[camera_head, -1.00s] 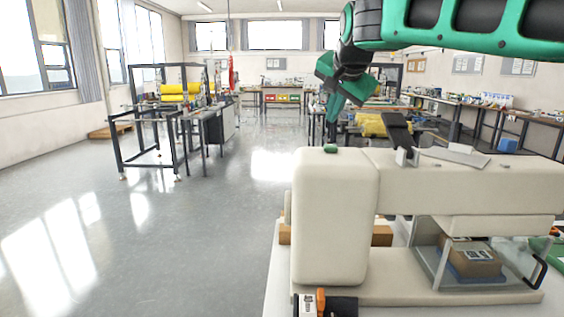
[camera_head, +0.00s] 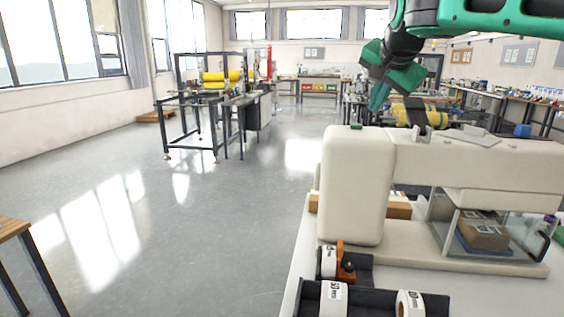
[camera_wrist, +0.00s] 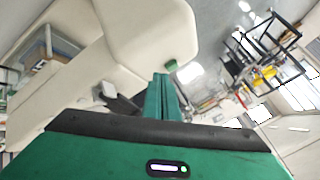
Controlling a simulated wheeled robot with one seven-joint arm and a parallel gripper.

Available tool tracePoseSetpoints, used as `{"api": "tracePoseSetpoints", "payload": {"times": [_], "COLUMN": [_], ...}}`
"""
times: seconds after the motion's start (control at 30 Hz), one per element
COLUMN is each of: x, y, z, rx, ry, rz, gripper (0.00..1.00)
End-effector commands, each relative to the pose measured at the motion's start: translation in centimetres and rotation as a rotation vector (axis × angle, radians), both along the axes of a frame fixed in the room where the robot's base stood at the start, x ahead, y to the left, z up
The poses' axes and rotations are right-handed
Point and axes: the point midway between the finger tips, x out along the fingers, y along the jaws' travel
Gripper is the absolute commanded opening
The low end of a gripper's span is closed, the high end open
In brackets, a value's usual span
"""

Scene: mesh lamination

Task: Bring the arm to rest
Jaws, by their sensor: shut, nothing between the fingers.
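My green arm reaches in from the upper right in the head view. My gripper (camera_head: 378,97) points downward above and behind the large cream machine (camera_head: 352,200), apart from it in that picture. In the wrist view my gripper (camera_wrist: 164,80) has its green fingers together with nothing between them. The cream machine (camera_wrist: 150,35) fills the upper middle of that view, with a small green button (camera_wrist: 171,65) beside the fingertips in the picture.
A white table carries the machine. Tape rolls (camera_head: 333,298) in a black holder sit at its front edge. A brown box (camera_head: 484,235) lies under the machine's clear guard. A wooden table (camera_head: 12,228) stands at far left. The grey floor (camera_head: 190,240) on the left is clear.

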Motion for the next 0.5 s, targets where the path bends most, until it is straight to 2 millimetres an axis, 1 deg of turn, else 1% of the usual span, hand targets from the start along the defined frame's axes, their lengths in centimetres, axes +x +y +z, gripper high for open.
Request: {"api": "tracePoseSetpoints", "payload": {"times": [0.1, 0.17, 0.27, 0.37, 0.47, 0.5], "x": [-1.1, -1.7, -3.1, -4.5, -6.3, -7.3], "y": [-2.2, -3.3, -5.0, -6.9, -8.7, -9.6], "z": [-1.8, -2.7, -4.0, -5.6, -7.5, -8.3], "rx": [-0.031, -0.047, -0.071, -0.094, -0.119, -0.128], "ry": [0.041, 0.062, 0.098, 0.138, 0.187, 0.209], "rz": [-0.003, -0.003, -0.001, -0.001, 0.007, 0.01], "gripper": [0.0, 0.0, 0.0, 0.0, 0.0, 0.0]}}
